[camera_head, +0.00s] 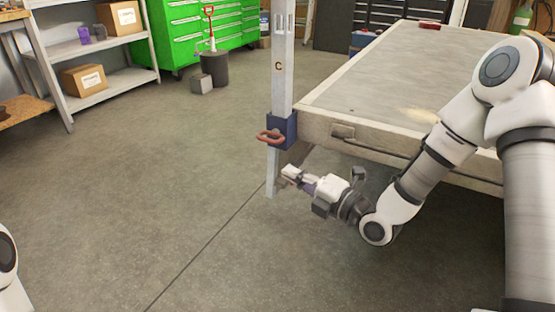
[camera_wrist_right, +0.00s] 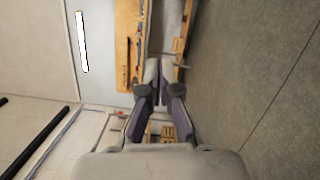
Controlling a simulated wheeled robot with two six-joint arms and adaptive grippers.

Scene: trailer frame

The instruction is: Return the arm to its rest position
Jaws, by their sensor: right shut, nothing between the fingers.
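My right arm comes in from the right in the head view, in front of the trailer frame (camera_head: 385,75).
A blue bracket (camera_head: 283,129) joins the post to the trailer's corner. A green tool cabinet (camera_head: 200,35), a dark bin (camera_head: 215,68) and a shelf (camera_head: 112,87) with boxes stand at the back left. The floor at left and centre is clear.

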